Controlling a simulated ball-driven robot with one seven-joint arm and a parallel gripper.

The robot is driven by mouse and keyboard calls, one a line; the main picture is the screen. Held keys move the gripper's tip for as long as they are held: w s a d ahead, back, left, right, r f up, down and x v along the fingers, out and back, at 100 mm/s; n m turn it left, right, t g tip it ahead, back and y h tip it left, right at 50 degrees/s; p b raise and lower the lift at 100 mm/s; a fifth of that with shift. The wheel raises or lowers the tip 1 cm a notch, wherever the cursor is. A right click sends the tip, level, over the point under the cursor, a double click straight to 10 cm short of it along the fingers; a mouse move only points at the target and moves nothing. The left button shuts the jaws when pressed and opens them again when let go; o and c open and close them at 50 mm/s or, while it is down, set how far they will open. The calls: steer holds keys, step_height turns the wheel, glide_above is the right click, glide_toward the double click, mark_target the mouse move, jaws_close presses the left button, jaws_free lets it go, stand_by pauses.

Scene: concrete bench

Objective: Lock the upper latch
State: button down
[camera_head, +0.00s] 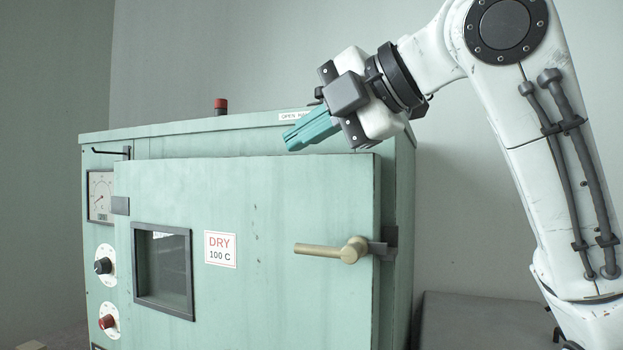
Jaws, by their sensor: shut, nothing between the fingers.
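A brass latch lever (330,249) is on the right side of the green door (270,290) of a cabinet oven. It lies nearly level, its free end pointing left and its round hub at the right. A dark metal catch (384,248) is beside the hub at the door's right edge. No second latch is in view, and the door's lower part is cut off. My gripper (298,137) is above the door's top edge, up and left of the lever, pointing down-left. Its teal fingers are shut and empty, apart from the lever.
The oven cabinet (180,140) has a red-topped post (221,106) on top. A gauge (101,195) and two knobs are at the left. The door has a window (162,268) and a DRY label (220,249). The space before the door looks clear.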

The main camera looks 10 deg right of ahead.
steer(key=shift+s+a+r, duration=0.1)
steer(key=shift+a+r, duration=0.05)
steer(key=shift+r, duration=0.45)
steer(key=shift+s+a+r, duration=0.1)
steer(key=shift+r, duration=0.5)
